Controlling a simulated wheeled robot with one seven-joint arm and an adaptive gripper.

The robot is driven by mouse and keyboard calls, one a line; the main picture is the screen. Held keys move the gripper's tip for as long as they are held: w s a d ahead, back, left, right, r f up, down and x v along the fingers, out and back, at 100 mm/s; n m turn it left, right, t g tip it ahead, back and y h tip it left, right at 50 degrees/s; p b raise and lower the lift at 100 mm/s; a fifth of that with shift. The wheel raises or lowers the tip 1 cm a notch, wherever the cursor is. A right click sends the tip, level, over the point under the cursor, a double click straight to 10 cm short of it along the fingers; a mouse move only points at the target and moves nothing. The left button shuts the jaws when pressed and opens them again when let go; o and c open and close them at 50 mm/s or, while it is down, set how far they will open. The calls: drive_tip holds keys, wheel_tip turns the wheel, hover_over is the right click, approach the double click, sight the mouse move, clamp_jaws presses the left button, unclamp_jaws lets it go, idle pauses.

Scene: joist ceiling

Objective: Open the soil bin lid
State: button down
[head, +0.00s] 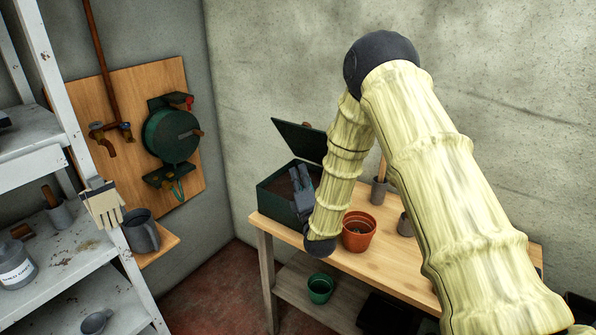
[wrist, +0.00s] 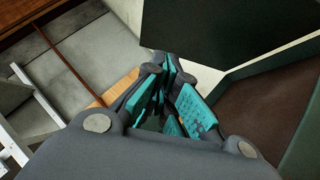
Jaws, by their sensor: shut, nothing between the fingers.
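The soil bin (head: 272,204) is a dark green box at the left end of the wooden workbench. Its lid (head: 300,141) is raised, tilted up above the back of the box, and brown soil shows inside. In the wrist view the lid (wrist: 215,28) is a dark panel at the top, with the brown interior and a green bin wall (wrist: 303,148) at the right. My gripper (head: 298,174) is at the bin's right side, fingers pointing up near the rim, below the lid. Its teal-padded fingers (wrist: 168,72) are shut and empty. I cannot tell whether they touch the bin.
An orange pot (head: 358,232) stands on the bench (head: 352,262) just right of my wrist. A grey cup with a wooden handle (head: 379,190) is behind it. A green pot (head: 320,288) sits on the lower shelf. White shelving (head: 70,150) stands at the left.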

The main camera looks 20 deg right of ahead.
drive_tip(key=p, duration=0.3)
approach(295, 132)
drive_tip(key=w+a, duration=0.2)
drive_tip(key=shift+w+d+r+p, duration=0.8)
drive_tip(key=shift+w+d+p, duration=0.05)
drive_tip(key=shift+w+d, duration=0.25)
drive_tip(key=shift+a, duration=0.15)
drive_tip(key=shift+d+b, duration=0.2)
drive_tip(key=shift+b, duration=0.2)
